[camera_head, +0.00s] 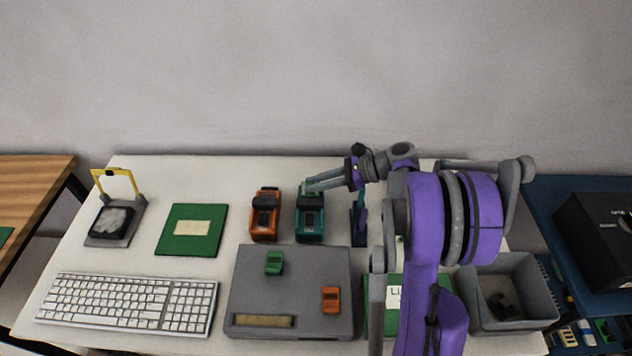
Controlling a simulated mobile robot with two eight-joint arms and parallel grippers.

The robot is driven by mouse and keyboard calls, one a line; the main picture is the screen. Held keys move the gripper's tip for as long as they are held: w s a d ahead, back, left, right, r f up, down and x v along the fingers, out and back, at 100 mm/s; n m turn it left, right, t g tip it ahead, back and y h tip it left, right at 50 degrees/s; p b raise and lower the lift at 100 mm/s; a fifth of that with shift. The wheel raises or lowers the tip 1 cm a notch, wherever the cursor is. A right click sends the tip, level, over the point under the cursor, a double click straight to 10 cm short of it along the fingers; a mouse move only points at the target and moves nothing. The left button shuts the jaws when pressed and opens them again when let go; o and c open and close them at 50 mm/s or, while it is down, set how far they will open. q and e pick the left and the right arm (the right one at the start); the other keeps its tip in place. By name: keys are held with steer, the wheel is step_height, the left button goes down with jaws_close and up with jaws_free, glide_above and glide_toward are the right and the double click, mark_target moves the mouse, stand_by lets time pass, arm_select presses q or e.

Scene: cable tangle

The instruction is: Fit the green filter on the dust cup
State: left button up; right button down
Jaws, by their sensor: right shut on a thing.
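My right gripper (314,185) reaches in from the right, and its long grey fingers are shut on a dark green piece at the far end of a teal-green unit (310,224). The contact is small, and I cannot tell whether this piece is separate from the unit. A similar orange unit (265,221) stands just left of it. A small green block-like part (274,262) lies on a flat grey case (285,284), with a similar orange part (331,299) nearer the front. I cannot tell surely which thing is the filter or the dust cup. My left gripper is out of view.
A grey stand with a yellow frame (118,183), a green board (194,244) and a keyboard (125,304) occupy the left side. A grey bin (545,300) holds dark bits at right. A labelled green thing (393,297) is partly behind my right arm.

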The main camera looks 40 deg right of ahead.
steer(key=shift+d+f, duration=0.15)
steer(key=shift+f, duration=0.35)
steer(key=shift+r, duration=0.1)
steer(key=c, duration=0.7)
jaws_free()
steer(key=shift+r, duration=0.2)
steer(key=shift+r+p, duration=0.6)
steer(key=shift+r, duration=0.3)
steer(key=shift+r, duration=0.2)
steer(key=shift+r+p, duration=1.65)
steer(key=shift+r, duration=0.7)
